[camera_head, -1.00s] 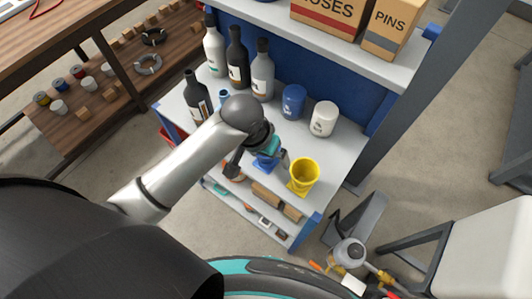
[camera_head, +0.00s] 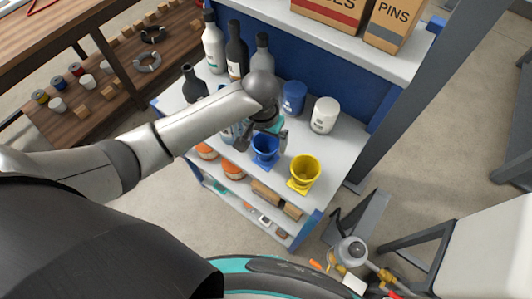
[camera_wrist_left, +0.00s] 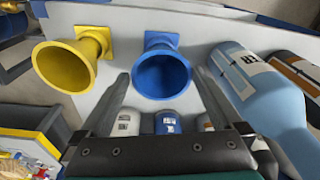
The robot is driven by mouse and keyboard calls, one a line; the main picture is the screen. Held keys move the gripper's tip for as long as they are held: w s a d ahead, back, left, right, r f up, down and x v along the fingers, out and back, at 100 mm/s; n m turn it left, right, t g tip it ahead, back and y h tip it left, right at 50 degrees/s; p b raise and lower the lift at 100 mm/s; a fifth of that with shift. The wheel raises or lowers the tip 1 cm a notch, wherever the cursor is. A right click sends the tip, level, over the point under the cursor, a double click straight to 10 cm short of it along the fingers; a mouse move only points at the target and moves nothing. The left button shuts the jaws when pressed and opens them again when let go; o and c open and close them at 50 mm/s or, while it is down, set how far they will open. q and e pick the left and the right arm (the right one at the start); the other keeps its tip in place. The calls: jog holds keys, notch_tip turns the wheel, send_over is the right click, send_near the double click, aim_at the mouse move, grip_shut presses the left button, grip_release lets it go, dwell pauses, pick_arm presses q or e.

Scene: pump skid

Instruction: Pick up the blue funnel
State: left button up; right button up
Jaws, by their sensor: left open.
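The blue funnel (camera_head: 265,148) stands on the white shelf top near its front edge, wide mouth up on a square blue base. It also shows in the left wrist view (camera_wrist_left: 162,72), between and beyond the fingertips. My left gripper (camera_head: 263,140) is open and empty at the far side of the funnel; its two fingers show in the left wrist view (camera_wrist_left: 160,80). I cannot tell whether a finger touches the funnel. A yellow funnel (camera_head: 304,171) stands to the right of the blue one. My right gripper is not in view.
Several bottles stand at the back left of the shelf (camera_head: 347,143), one light blue (camera_wrist_left: 262,95) close to my left gripper. A blue jar (camera_head: 293,97) and a white jar (camera_head: 324,115) stand behind the funnels.

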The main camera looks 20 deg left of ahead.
pick_arm(q)
jog(key=shift+w+f+b, duration=0.2)
jog(key=shift+f+b, duration=0.2)
jog(key=shift+f, duration=1.1)
jog(key=shift+w+f+b, duration=0.2)
jog(key=shift+f+b, duration=0.15)
jog(key=shift+f, duration=1.15)
jog(key=c, duration=1.3)
jog(key=shift+r, duration=0.1)
notch_tip(320, 180, up, 20)
jog(key=p, duration=0.4)
